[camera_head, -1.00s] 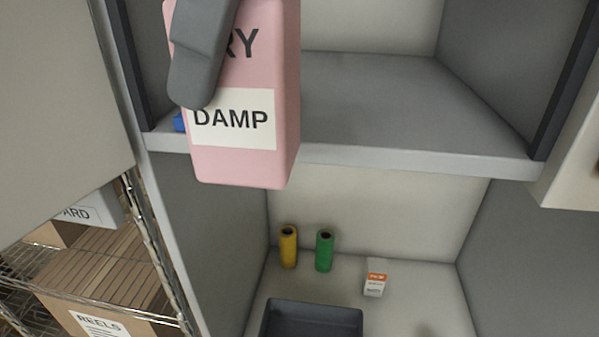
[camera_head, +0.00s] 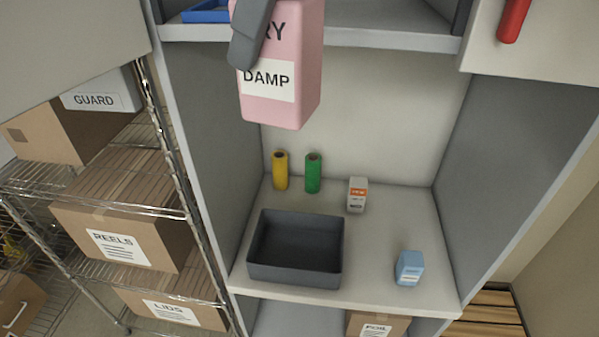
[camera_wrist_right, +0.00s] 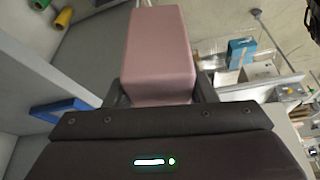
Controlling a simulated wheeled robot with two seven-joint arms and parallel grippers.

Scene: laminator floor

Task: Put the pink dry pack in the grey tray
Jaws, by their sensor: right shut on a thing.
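The pink dry pack (camera_head: 283,105) is a tall box with a white label reading "DAMP", held upright at the top of the head view. My right gripper (camera_head: 252,35) is shut on it; one grey finger shows across its front. The wrist view shows the pack (camera_wrist_right: 160,50) between both fingers of the gripper (camera_wrist_right: 158,98). The grey tray (camera_head: 295,276) is dark and looks empty. It sits on the cupboard's lower shelf, at the front left, and appears lower in the picture than the pack. My left gripper is not in view.
Behind the tray stand a yellow roll (camera_head: 280,170), a green roll (camera_head: 313,172) and a small white-orange box (camera_head: 357,194). A light blue box (camera_head: 409,268) stands to the right. A blue tray (camera_head: 207,12) lies on the upper shelf. A wire rack (camera_head: 125,200) with cartons is at left.

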